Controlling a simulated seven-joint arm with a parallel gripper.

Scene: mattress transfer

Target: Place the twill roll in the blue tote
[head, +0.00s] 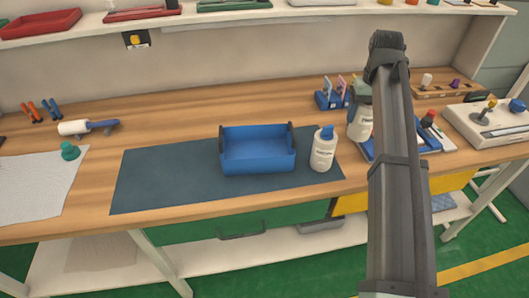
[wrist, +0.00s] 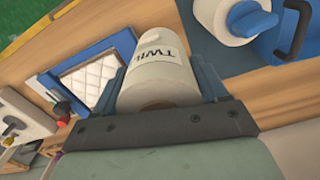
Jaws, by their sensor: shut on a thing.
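The twill roll (wrist: 158,75), pale with "TWILL" lettering, is between the fingers of my gripper (wrist: 160,84) in the wrist view. In the head view my gripper (head: 362,98) is partly behind my arm, with the pale roll (head: 359,126) below it. Whether the roll touches the bench cannot be told. The blue tote (head: 258,161) stands on the dark mat, left of my gripper, open at the top with dark handles at its ends. Its visible interior looks empty. A dark handle and blue edge of the tote (wrist: 297,30) show at the wrist view's upper right.
A blue holder with tools (head: 331,99) stands behind. A blue tray with a quilted piece (wrist: 90,75) lies beside the roll. The mat's left part is clear.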

